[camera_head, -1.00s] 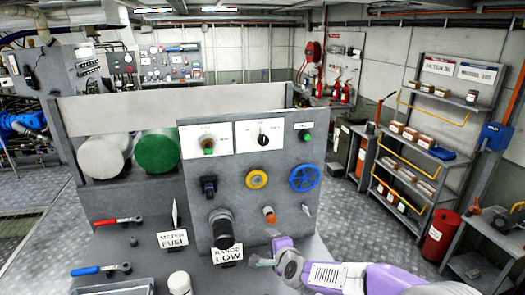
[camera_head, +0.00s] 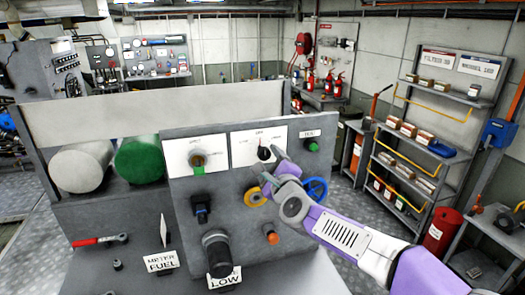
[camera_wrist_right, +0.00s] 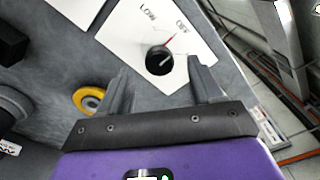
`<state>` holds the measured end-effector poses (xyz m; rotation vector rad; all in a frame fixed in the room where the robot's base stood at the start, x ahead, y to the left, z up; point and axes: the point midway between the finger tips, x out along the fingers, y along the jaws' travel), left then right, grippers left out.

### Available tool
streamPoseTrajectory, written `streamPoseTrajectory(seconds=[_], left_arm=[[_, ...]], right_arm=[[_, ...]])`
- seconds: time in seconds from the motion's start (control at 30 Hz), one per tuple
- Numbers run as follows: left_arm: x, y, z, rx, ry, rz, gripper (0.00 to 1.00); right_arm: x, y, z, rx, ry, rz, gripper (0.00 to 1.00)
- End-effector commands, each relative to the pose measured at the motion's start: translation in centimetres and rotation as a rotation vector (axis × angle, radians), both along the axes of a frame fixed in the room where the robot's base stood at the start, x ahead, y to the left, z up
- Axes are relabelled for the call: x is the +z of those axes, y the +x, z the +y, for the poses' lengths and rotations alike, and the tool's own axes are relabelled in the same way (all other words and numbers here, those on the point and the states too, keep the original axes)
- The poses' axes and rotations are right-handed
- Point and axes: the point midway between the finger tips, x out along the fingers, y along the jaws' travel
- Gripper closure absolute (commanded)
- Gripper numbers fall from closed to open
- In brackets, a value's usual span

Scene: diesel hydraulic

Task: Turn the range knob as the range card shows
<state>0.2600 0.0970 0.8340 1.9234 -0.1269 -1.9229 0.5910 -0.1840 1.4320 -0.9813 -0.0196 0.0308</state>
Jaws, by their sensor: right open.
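The range knob (camera_head: 264,153) is a small black knob on a white plate (camera_head: 245,151) on the grey panel. In the right wrist view the knob (camera_wrist_right: 159,60) has a red pointer line aimed up and right, near the word OFF; the word LOW is to its left. The range card (camera_head: 224,279) stands low in front of the panel and reads LOW; its upper line is partly hidden. My right gripper (camera_head: 270,167) is open and empty in front of the panel, its fingers below and short of the knob in the wrist view, apart from it. My left gripper is out of view.
A yellow ring knob (camera_head: 255,196) and a blue handwheel (camera_head: 314,189) sit close to my right gripper. An orange knob (camera_head: 270,234) and a black cylinder (camera_head: 216,250) stick out lower down.

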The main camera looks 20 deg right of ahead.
Motion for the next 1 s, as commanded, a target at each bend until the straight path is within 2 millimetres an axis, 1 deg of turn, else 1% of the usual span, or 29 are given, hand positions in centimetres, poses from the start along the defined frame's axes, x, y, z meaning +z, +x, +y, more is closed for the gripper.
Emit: streamPoseTrajectory(seconds=[0.03,0.1,0.3,0.47,0.7,0.87,1.0], left_arm=[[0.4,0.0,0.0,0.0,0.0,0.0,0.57],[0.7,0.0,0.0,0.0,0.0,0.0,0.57],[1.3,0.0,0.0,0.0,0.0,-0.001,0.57],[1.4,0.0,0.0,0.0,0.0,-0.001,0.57],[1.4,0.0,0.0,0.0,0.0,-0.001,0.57],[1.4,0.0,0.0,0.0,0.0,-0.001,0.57],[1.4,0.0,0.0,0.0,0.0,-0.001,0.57]], right_arm=[[0.1,0.9,0.0,-0.001,0.0,0.003,0.35],[0.0,2.0,0.1,0.001,-0.001,0.003,0.35],[0.0,4.2,0.1,0.0,0.0,0.002,0.35],[0.0,4.9,0.1,0.001,-0.001,0.001,0.35],[-0.1,4.9,0.1,0.0,-0.001,0.001,0.35],[-0.1,4.9,0.1,0.0,-0.001,0.001,0.59],[0.0,4.9,0.1,0.0,-0.001,0.001,0.81]])
